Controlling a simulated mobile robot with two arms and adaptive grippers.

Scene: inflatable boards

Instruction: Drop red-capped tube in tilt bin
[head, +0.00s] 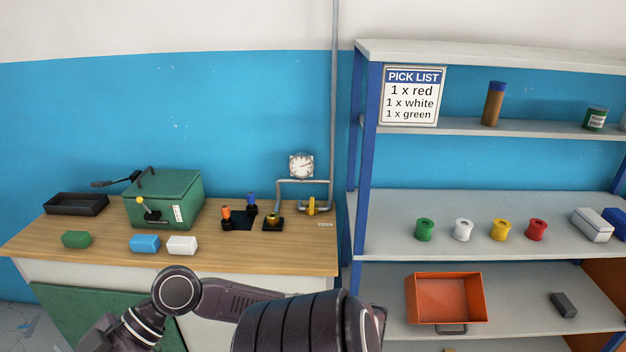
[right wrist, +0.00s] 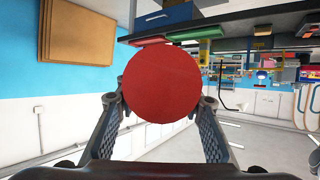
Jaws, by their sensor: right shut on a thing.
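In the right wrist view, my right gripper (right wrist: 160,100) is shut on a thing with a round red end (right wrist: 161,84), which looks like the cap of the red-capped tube. The fingers sit on either side of it, and the rest of the tube is hidden behind the red end. In the head view, an open orange bin (head: 474,300) with a handle at its front sits on the lower shelf and looks empty; it may be the tilt bin. Neither gripper shows in the head view. A part of my arm crosses the bottom middle there.
A brown blue-capped tube (head: 492,106) stands on the upper shelf. Several coloured spools, including a red one (head: 536,230), line the middle shelf. A dark grey block (head: 563,304) lies right of the orange bin. A wooden workbench (head: 60,230) with a green box (head: 165,195) stands left.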

